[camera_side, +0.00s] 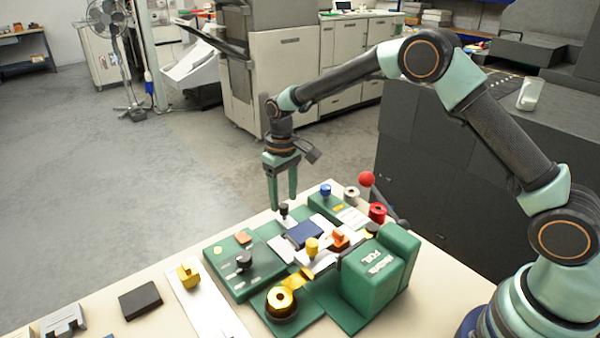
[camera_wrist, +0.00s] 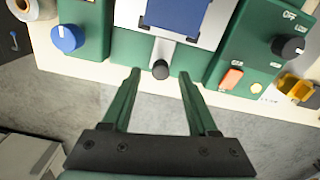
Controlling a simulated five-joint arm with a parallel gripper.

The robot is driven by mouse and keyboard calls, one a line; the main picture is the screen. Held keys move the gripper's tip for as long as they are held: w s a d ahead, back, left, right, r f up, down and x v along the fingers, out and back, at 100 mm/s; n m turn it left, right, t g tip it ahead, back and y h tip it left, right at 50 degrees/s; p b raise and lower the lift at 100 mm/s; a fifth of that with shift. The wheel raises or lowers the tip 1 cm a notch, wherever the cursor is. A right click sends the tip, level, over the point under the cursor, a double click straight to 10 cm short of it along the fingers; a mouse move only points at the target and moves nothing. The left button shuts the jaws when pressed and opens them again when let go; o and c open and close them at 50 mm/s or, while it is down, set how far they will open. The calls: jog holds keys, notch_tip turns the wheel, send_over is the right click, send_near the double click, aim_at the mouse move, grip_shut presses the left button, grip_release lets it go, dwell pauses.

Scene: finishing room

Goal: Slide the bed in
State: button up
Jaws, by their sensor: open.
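The bed (camera_side: 284,250) is a pale metal plate on the green foil machine (camera_side: 372,285), carrying a dark blue flat piece (camera_side: 304,234). It shows at the top of the wrist view (camera_wrist: 210,38) with the blue piece (camera_wrist: 180,14). A short bar with a black knob (camera_wrist: 160,70) sticks out at its near edge; the knob (camera_side: 284,211) also shows in the side view. My gripper (camera_side: 283,203) is open, pointing down by the knob. In the wrist view my gripper's fingertips (camera_wrist: 157,74) lie on either side of the knob; contact cannot be told.
A green control box (camera_side: 245,270) with a black dial and orange switch stands at one side, a blue knob (camera_side: 326,190) at the other. A gold foil roll (camera_side: 281,302), red roll (camera_side: 377,213) and red-ball lever (camera_side: 367,179) surround the bed.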

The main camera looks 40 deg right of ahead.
jog(key=shift+f, duration=1.05)
grip_shut()
jog(key=shift+d, duration=0.1)
dwell(0.6)
